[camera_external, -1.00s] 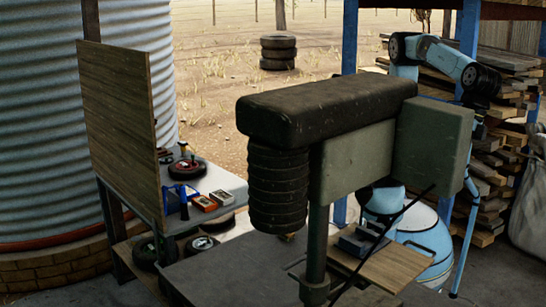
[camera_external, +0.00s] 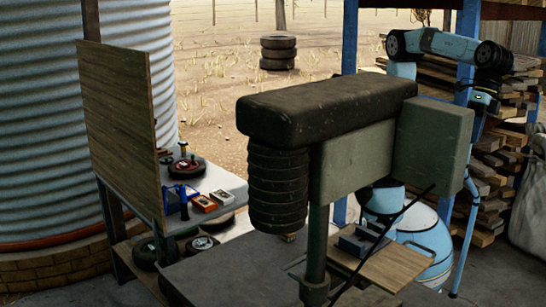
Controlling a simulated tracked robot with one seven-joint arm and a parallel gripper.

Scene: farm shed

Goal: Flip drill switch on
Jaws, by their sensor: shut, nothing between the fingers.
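The drill press stands in the foreground, with a dark top cover (camera_external: 325,103), a ribbed dark cylinder (camera_external: 278,190), and a grey-green box (camera_external: 432,145) on its right side. No switch can be made out on the faces that show. My blue arm (camera_external: 450,46) rises behind the drill and bends down at the right, its wrist (camera_external: 484,100) just right of the box. My gripper is hidden behind the box, so its contact with the drill cannot be seen.
A workbench (camera_external: 222,180) with tools stands at the left. Stacked timber (camera_external: 495,165) and blue posts (camera_external: 348,80) are close to my arm.

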